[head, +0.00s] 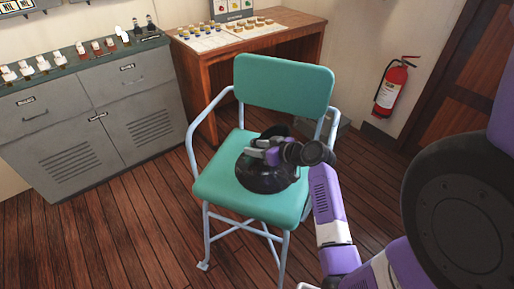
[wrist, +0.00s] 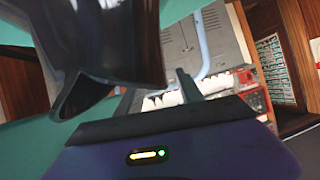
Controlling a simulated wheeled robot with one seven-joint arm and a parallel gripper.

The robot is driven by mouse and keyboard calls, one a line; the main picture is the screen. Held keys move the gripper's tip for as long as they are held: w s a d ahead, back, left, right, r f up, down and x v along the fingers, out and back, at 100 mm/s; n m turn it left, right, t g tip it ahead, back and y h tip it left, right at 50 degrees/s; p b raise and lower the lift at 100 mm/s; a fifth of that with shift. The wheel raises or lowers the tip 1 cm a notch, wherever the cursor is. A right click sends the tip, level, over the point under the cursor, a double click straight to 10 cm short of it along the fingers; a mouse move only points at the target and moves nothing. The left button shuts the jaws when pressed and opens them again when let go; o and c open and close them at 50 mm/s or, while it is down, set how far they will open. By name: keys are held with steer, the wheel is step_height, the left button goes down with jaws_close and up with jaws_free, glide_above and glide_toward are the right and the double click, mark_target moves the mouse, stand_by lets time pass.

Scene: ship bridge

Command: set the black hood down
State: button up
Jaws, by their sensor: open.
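The black hood (head: 264,182) is a glossy dark dome resting on the green seat of a chair (head: 222,188). It also fills the upper left of the wrist view (wrist: 110,35), very close to the camera. My gripper (head: 259,151) is at the upper part of the hood, above the seat. In the wrist view its two fingers stand apart, with the hood's dark edge close by the left one. Whether a finger still touches the hood cannot be told. My wrist hides part of the hood's right side.
The chair has pale blue tubular arms beside the seat. A grey cabinet (head: 100,118) stands at the left, a wooden desk (head: 205,77) with small pieces behind the chair. A fire extinguisher (head: 390,88) hangs at the right. Plank floor (head: 120,240) is clear at the front left.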

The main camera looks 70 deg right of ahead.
steer(key=b+v, duration=0.1)
steer(key=v, duration=1.1)
steer(key=a+f+g, duration=0.1)
steer(key=a+f, duration=0.3)
steer(key=a, duration=0.5)
steer(key=a+f, duration=0.4)
steer(key=a, duration=0.5)
steer(key=s+a+r+n+t+y, duration=0.2)
steer(key=s+a+r, duration=0.2)
steer(key=a, duration=0.5)
steer(key=s+a+r+n+t+y, duration=0.1)
steer(key=s+a+r+n+y, duration=0.1)
steer(key=a+r, duration=0.6)
steer(key=shift+s+a+n+t+y, duration=0.35)
steer(key=shift+s+a+n, duration=0.35)
steer(key=shift+s+a, duration=0.5)
steer(key=shift+r, duration=0.1)
